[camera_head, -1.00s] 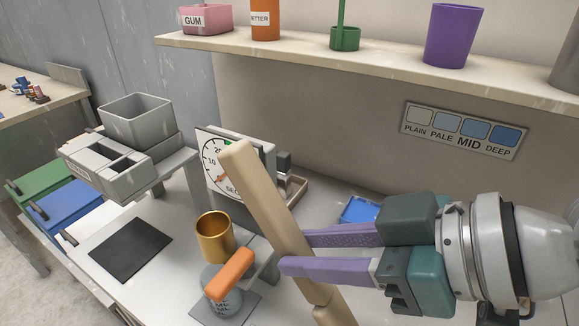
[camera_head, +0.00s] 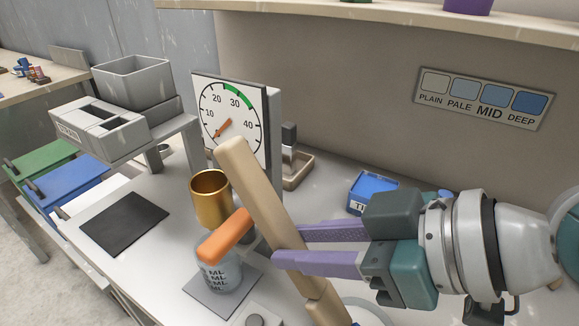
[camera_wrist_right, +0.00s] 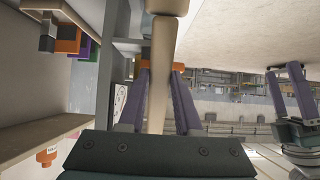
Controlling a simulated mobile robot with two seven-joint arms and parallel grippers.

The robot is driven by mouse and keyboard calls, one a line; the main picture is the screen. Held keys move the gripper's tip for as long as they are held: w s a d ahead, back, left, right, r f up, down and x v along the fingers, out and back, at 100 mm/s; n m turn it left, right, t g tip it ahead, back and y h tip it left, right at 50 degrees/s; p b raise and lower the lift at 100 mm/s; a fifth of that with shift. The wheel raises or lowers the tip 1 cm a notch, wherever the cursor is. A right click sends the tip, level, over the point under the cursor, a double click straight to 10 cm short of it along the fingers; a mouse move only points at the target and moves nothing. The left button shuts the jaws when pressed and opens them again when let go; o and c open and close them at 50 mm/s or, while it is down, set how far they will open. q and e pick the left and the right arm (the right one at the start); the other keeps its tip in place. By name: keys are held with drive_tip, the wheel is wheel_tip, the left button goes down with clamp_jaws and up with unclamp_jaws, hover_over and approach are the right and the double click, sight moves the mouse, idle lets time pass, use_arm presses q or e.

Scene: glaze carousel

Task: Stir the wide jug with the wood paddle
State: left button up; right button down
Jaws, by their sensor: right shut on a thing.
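My right gripper (camera_head: 290,248) is shut on the wood paddle (camera_head: 258,200), a long pale beige bar. The paddle is tilted, its upper end toward the dial and its lower end leaving the bottom of the head view. The paddle also shows between the purple fingers in the right wrist view (camera_wrist_right: 162,75). A pale curved rim (camera_head: 372,308) shows at the bottom edge, right of the paddle; I cannot tell if it is the wide jug. A clear vessel with ML marks (camera_head: 217,277) stands left of the paddle. My left gripper (camera_wrist_right: 285,72) appears open and empty in the right wrist view.
A gold cup (camera_head: 211,198) and an orange bar (camera_head: 224,236) are close left of the paddle. A dial (camera_head: 230,115) stands behind it. A blue box (camera_head: 372,192) sits behind the right gripper. A black mat (camera_head: 125,223) lies bare at left.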

sight(323, 292)
drive_tip(key=shift+s+d+f+b, duration=0.3)
drive_tip(key=shift+d+f+b, duration=0.15)
drive_tip(key=shift+f+b, duration=0.4)
drive_tip(key=shift+s+d+f+b, duration=0.35)
drive_tip(key=shift+d+f+b, duration=0.2)
drive_tip(key=shift+f, duration=0.45)
drive_tip(key=shift+s+d+f+b, duration=0.3)
drive_tip(key=shift+d+f+b, duration=0.1)
drive_tip(key=shift+f+b, duration=0.5)
drive_tip(key=shift+s, duration=0.1)
